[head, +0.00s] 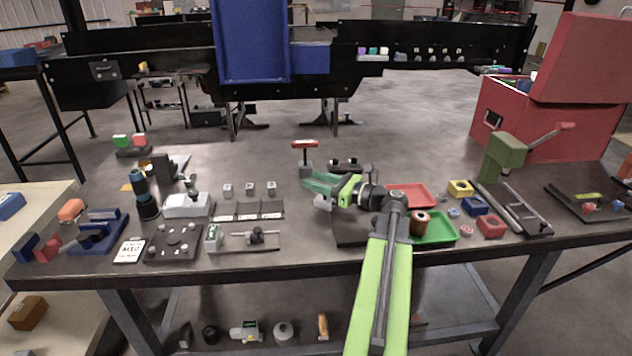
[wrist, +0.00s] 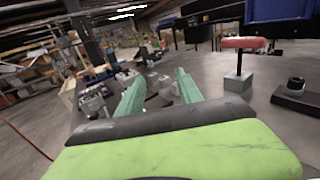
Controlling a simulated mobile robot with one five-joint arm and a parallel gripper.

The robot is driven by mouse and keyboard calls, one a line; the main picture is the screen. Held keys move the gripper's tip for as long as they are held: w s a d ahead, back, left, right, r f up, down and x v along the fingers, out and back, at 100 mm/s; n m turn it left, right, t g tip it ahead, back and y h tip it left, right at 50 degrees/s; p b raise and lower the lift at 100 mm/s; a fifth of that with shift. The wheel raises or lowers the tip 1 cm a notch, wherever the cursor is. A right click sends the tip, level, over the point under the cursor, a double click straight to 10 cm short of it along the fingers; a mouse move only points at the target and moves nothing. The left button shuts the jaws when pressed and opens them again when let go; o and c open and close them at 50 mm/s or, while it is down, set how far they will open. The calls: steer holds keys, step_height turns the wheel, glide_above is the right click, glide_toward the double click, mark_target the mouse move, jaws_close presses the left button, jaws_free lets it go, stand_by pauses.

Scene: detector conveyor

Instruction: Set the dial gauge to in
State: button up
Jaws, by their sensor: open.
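A small grey upright device with a greenish face (head: 213,237) stands at the front of the bench, left of a flat grey rail with a dark slider (head: 255,238). I cannot tell for sure which of these is the dial gauge, and its setting is too small to read. My gripper (head: 312,186) is open and empty above the bench, behind and to the right of both, pointing left. In the wrist view, its two green fingers (wrist: 157,88) are spread apart, with blurred small bench items beyond their tips.
A red-topped T-handle (head: 305,146) stands behind my gripper; it also shows in the wrist view (wrist: 240,62). Left are a pegged black plate (head: 160,248), a white box (head: 180,209) and a blue vise (head: 97,235). A red tray (head: 422,192) and green tray (head: 442,232) lie right.

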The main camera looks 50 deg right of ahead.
steer(key=s+d+r+p, duration=0.4)
steer(key=s+r+p, duration=0.2)
steer(key=s, duration=0.5)
step_height(320, 180, up, 2)
steer(key=shift+r+p, duration=0.2)
steer(key=shift+p, duration=0.15)
